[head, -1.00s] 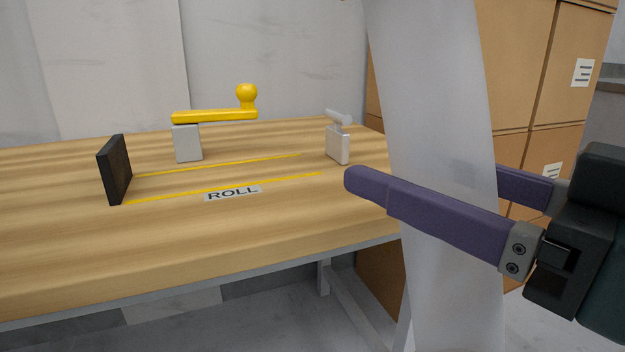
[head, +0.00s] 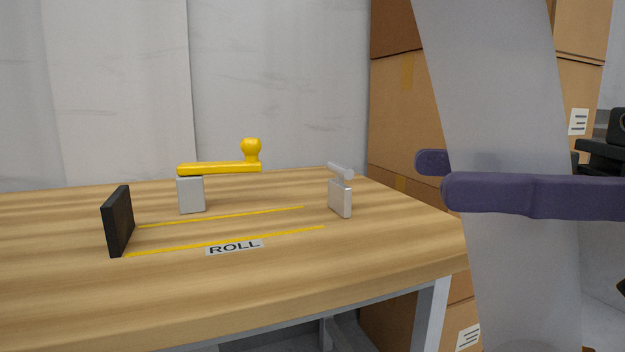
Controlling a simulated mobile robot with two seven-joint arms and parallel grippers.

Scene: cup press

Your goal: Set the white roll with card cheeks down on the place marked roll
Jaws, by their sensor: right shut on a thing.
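The white roll (head: 510,110) stands nearly upright, slightly tilted, at the right of the head view. It runs past the top of the frame and its card cheeks are not visible. My right gripper (head: 432,176) has its purple fingers shut around the roll, one in front and one behind. The roll is held off the table, beyond its right edge. The place marked roll (head: 234,247) is on the wooden table, with two yellow lines (head: 225,241) beside the label. The strip between the lines is bare. My left gripper is not in view.
A black upright plate (head: 118,221) stands at the left end of the lines. A grey block (head: 190,194) with a yellow handle (head: 220,167) stands behind them. A small clear-grey stop (head: 340,196) stands at their right end. Cardboard boxes (head: 410,110) are stacked behind the table.

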